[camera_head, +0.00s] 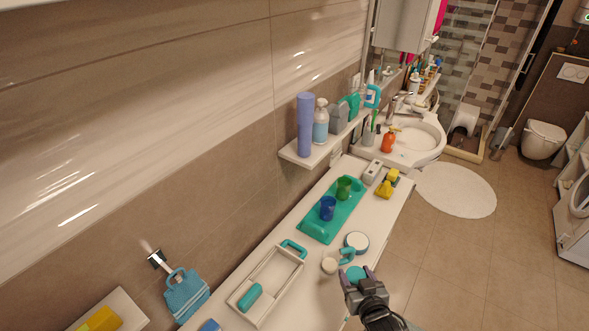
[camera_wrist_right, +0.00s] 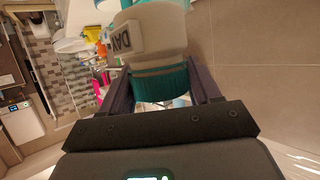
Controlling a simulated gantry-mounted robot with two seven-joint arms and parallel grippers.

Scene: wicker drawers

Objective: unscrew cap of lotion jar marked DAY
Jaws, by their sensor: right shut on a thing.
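The pale lotion jar (camera_wrist_right: 168,32) marked DAY shows in the right wrist view, with its label upside down there. Its ribbed teal cap (camera_wrist_right: 160,86) is at the jar's end nearest my right gripper. I cannot tell whether the cap has turned or is loose. My right gripper (camera_head: 361,277) has its fingers on both sides of the cap and is shut on it. In the head view, the teal piece (camera_head: 356,272) between the fingers is small, near the counter's front edge, and the jar is hard to make out. My left gripper is not in view.
Close by on the white counter (camera_head: 258,246) are a round white-topped container (camera_head: 357,240) and a small cream item (camera_head: 330,265). Behind are a teal tray (camera_head: 312,231) with blue and green cups and a white caddy (camera_head: 246,302). A bottle shelf (camera_head: 300,160) overhangs the back.

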